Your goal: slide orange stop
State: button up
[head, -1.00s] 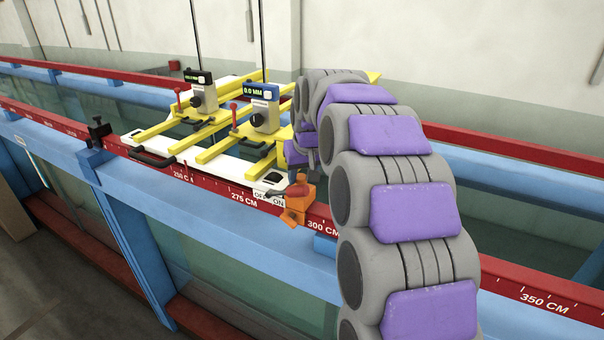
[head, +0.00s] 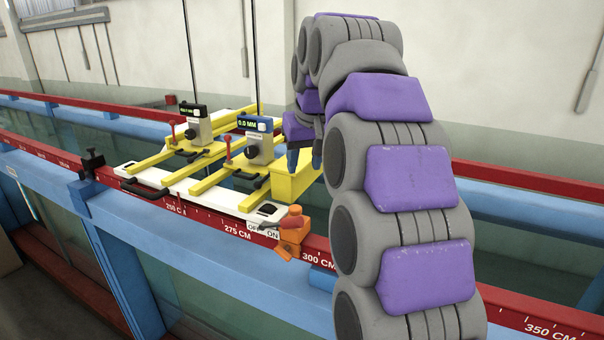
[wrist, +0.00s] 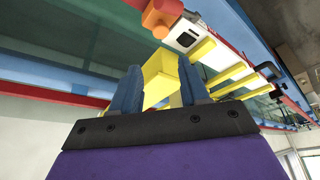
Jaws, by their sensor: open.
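The orange stop (head: 292,235) sits on the red scale rail near the 300 CM mark, at the right end of the white carriage (head: 262,208). It also shows at the top of the wrist view (wrist: 161,16). My gripper (head: 304,172) is open and empty, with blue fingers pointing down, above and behind the stop beside a yellow block (head: 295,180). In the wrist view my gripper's two fingers (wrist: 162,82) stand apart, with the yellow block (wrist: 160,75) seen beyond and between them. The gripper is apart from the stop.
The carriage bears yellow bars and two gauges, one with a blue display (head: 255,124). A black clamp (head: 92,160) sits on the rail at left. Blue beams and red rails (head: 510,180) edge the glass flume. The rail right of the stop looks clear until my arm covers it.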

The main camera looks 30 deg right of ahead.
jog(key=shift+v, duration=0.85)
jog(key=shift+f, duration=0.1)
jog(key=s+a+f+g+b, duration=0.1)
jog(key=s+a+f+b, duration=0.3)
jog(key=f, duration=0.5)
jog(key=s+a+f+n+g+b, duration=0.1)
jog(key=s+a+f+b, duration=0.2)
jog(key=s+f, duration=0.4)
jog(key=s+a+f+g+b, duration=0.1)
jog(key=s+a+f+b, duration=0.25)
jog(key=f, duration=0.65)
jog(key=s+a+f+g+b, duration=0.2)
jog(key=s+f+b, duration=0.6)
jog(key=s+f, duration=1.2)
notch_tip(320, 180, down, 3)
jog(key=shift+s+a+r+g+y+b, duration=0.15)
jog(key=shift+s+a+g+y+b, duration=0.2)
jog(key=shift+g, duration=0.25)
jog(key=shift+c, duration=0.2)
